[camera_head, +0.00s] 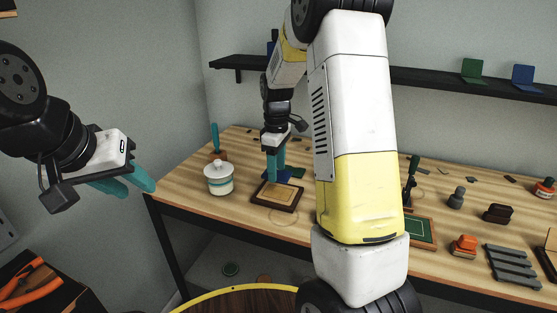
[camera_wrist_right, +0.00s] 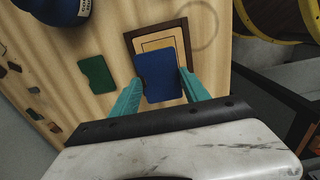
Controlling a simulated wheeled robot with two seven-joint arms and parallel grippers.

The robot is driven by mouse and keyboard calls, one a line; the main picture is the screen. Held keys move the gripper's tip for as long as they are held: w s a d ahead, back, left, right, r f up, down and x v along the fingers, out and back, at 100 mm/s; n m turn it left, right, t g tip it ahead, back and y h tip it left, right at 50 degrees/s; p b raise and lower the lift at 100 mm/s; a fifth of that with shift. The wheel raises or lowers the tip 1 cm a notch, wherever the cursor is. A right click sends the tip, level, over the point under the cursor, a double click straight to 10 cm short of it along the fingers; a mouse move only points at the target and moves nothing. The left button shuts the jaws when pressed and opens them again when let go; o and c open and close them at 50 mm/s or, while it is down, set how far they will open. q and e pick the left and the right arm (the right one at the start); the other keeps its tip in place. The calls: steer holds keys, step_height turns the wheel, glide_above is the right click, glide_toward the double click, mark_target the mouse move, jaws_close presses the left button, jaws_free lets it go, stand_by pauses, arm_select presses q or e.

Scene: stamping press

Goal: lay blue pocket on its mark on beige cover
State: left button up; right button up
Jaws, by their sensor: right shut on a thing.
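The blue pocket (camera_wrist_right: 160,75) is a flat dark blue piece between the two teal fingers of my right gripper (camera_wrist_right: 157,86) in the right wrist view. The beige cover (camera_wrist_right: 158,43), with a dark brown frame, lies behind it in that view, partly hidden by the pocket. In the head view my right gripper (camera_head: 275,176) points down just behind the cover (camera_head: 278,195), and a bit of the blue pocket (camera_head: 284,177) shows beside the fingers. I cannot tell whether the pocket touches the cover. My left gripper (camera_head: 140,192) is open and empty, left of the table.
A green pocket (camera_wrist_right: 97,73) lies on the wooden table beside the cover. A white lidded pot (camera_head: 218,180) stands left of the cover. My right arm hides the table's middle. A stamp, a green-faced board (camera_head: 420,230) and a grey rack (camera_head: 512,265) are at the right.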

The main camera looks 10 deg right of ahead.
mark_target(278, 176)
steer(key=shift+s, duration=0.45)
steer(key=shift+f, duration=1.7)
steer(key=shift+f, duration=1.25)
steer(key=o, duration=1.2)
steer(key=shift+c, duration=0.7)
